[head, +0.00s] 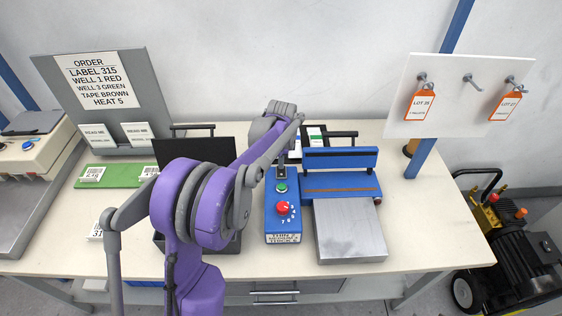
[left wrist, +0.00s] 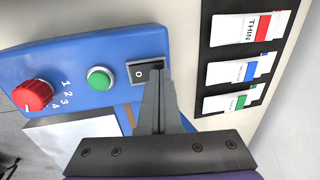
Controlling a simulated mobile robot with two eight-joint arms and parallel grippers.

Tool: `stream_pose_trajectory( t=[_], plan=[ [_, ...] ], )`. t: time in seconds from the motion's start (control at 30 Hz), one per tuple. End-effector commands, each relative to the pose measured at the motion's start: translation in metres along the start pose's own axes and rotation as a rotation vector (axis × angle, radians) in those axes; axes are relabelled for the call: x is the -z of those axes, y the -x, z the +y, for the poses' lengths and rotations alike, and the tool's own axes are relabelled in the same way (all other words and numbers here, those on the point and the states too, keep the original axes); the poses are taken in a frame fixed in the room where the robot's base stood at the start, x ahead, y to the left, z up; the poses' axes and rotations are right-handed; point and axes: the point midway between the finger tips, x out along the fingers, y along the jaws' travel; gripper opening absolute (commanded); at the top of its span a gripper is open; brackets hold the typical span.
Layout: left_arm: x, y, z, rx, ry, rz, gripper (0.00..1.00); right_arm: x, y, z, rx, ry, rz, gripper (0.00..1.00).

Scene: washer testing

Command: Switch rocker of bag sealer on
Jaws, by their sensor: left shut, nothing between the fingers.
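The bag sealer has a blue control box (head: 270,222) beside a blue sealing bar (head: 340,158) and a metal plate (head: 349,235). In the left wrist view, the black rocker (left wrist: 141,73) with a "0" mark sits on the blue panel (left wrist: 125,50). The green button (left wrist: 99,78) and red numbered knob (left wrist: 33,95) are beside it. My left gripper (left wrist: 158,78) is shut and empty, its fingertips over the rocker's right end and hiding part of it. I cannot tell whether they touch. The rocker also shows small in the head view (head: 281,174). My right gripper is not in view.
A black rack (left wrist: 204,78) holds cards, one marked THIN, beyond the sealer. A dark bin (head: 195,147) and green board (head: 108,175) lie to the left. A pegboard with orange tags (head: 419,104) stands at the right. The table front right of the plate is clear.

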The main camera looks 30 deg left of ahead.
Motion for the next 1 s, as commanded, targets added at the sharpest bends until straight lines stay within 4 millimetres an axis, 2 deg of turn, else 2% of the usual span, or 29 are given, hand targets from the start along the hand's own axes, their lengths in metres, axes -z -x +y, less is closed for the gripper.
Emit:
stream_pose_trajectory(
  t=[0.37, 0.5, 1.0],
  plan=[
    [0.0, -0.002, 0.0, -0.006, 0.0, 0.0, 0.0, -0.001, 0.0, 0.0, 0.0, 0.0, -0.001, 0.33],
    [-0.001, -0.01, -0.003, -0.074, 0.002, -0.002, 0.0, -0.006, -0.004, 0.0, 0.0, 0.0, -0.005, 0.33],
    [0.0, -0.004, 0.008, -0.069, 0.0, -0.002, 0.0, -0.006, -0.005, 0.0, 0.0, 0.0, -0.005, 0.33]
  ],
)
